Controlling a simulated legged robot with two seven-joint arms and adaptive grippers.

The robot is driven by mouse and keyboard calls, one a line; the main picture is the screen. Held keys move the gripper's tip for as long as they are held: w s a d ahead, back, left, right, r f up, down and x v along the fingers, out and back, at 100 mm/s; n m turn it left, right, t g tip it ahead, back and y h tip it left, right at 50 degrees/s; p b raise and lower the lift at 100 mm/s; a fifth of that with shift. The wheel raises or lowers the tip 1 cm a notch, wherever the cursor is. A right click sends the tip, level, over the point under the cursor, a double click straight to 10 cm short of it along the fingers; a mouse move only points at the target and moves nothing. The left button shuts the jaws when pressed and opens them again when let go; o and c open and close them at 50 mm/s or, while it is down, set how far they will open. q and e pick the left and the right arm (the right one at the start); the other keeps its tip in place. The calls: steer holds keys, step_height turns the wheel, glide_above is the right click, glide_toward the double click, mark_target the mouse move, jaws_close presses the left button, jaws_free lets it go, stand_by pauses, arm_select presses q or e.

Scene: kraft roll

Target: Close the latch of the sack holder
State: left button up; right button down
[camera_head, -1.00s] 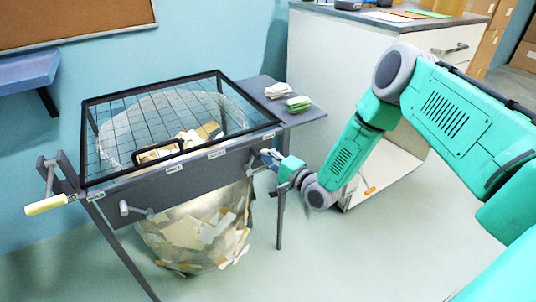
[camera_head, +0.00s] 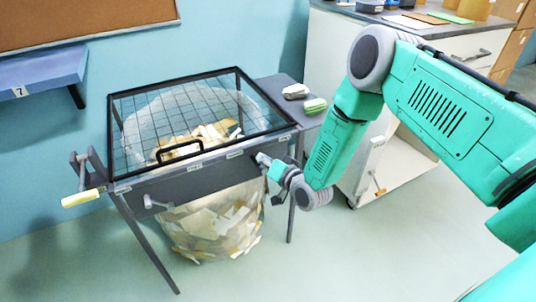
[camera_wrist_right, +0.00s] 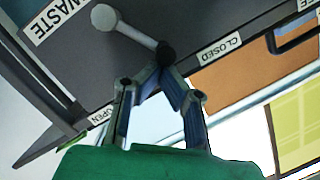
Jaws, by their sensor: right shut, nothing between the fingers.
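The sack holder (camera_head: 205,178) is a dark stand with a black mesh lid, its clear sack (camera_head: 215,222) full of paper scraps. In the right wrist view, a grey latch lever (camera_wrist_right: 128,29) with a rounded end runs down to a dark pivot on the panel. The OPEN label (camera_wrist_right: 101,115) and CLOSED label (camera_wrist_right: 218,50) sit along the panel edge. My right gripper (camera_head: 262,160) is at the right part of the front panel. In its wrist view the gripper (camera_wrist_right: 160,78) is shut and empty, its fingertips close below the pivot; contact is unclear. My left gripper is out of view.
A crank with a yellow grip (camera_head: 82,198) sticks out at the holder's left. A side shelf (camera_head: 298,110) bears a green block (camera_head: 315,106) and a pale one (camera_head: 296,91). A white cabinet (camera_head: 325,60) stands behind my right arm. The floor in front is clear.

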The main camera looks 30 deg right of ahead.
steer(key=shift+a+f+n, duration=0.1)
steer(key=shift+a+n, duration=0.25)
steer(key=shift+n, duration=0.05)
steer(key=shift+a+f, duration=0.1)
steer(key=shift+a, duration=0.2)
stand_by(0.3)
